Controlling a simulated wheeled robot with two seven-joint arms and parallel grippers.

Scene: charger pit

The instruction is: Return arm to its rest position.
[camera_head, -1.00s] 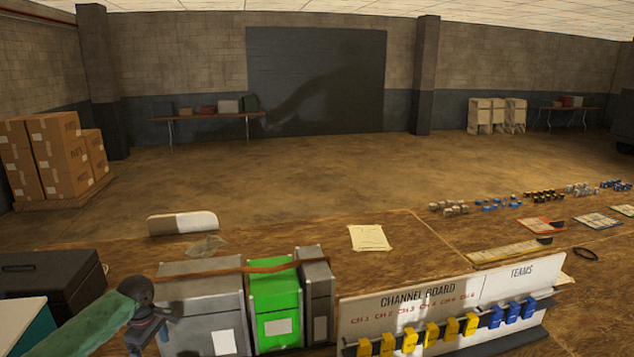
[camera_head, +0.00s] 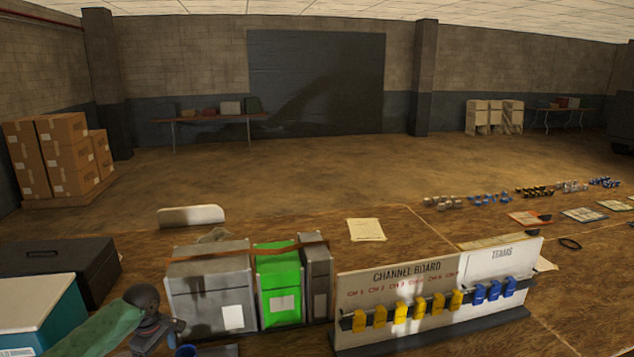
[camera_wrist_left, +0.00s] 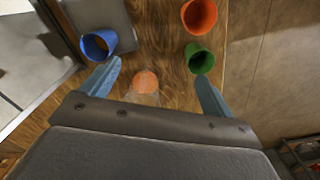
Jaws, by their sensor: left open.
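My left arm (camera_head: 100,330) comes in at the bottom left of the head view, in a green sleeve with a dark wrist joint. Its fingers are not clear there. In the left wrist view my left gripper (camera_wrist_left: 158,78) is open, with its two blue-grey fingers apart and nothing clamped between them. An orange round-topped object (camera_wrist_left: 146,82) shows on the wood between the fingers. My right gripper is in neither view.
A blue cup (camera_wrist_left: 98,45), a red-orange cup (camera_wrist_left: 199,16) and a green cup (camera_wrist_left: 199,59) are near the left fingers. Grey cases (camera_head: 210,290), a green case (camera_head: 279,285), a black box (camera_head: 60,265) and the channel board (camera_head: 400,300) stand on the bench.

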